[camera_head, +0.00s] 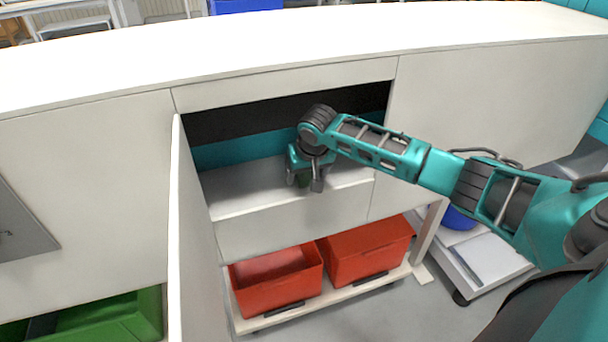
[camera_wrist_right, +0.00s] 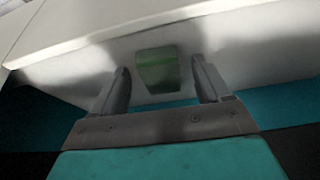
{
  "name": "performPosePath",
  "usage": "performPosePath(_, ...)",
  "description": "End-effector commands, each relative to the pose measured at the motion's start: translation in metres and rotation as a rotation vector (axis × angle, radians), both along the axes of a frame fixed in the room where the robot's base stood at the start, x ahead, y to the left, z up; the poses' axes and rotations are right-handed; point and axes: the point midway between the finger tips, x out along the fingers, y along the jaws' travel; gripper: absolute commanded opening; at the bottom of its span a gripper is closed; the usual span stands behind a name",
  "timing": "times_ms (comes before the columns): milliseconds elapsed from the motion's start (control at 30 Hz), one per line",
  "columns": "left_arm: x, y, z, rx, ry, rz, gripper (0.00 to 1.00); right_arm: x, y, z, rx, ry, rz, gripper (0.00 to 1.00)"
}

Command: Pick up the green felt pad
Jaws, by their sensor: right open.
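The green felt pad (camera_wrist_right: 157,72) lies on the pale shelf inside the open cabinet compartment. In the right wrist view it sits between and beyond the two fingers, with no finger visibly touching it. My right gripper (camera_wrist_right: 163,84) is open and reaches down over the shelf. In the head view my right gripper (camera_head: 308,183) is inside the compartment, and only a small dark green patch shows beside its fingers, largely hidden by them. My left gripper is in neither view.
The white cabinet door (camera_head: 183,235) stands open to the left of the compartment. The white countertop (camera_head: 290,45) is above. Two red bins (camera_head: 275,280) stand on a low cart below, and a green bin (camera_head: 110,318) is at lower left. The shelf (camera_head: 235,192) around the gripper looks clear.

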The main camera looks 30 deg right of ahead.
Motion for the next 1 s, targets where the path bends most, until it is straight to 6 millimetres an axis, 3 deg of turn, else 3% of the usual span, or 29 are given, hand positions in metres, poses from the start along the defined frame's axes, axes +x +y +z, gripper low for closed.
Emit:
performPosePath(67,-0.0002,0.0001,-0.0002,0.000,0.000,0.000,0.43,0.0000,0.0001,0.0002,0.000,0.000,0.000,0.77)
performPosePath(667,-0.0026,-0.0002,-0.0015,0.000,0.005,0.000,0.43,-0.0002,-0.0001,0.0005,0.000,0.000,0.000,0.19)
performPosePath(1000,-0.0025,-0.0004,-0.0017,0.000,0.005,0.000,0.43,-0.0012,0.0001,0.0022,0.000,0.000,0.000,0.17)
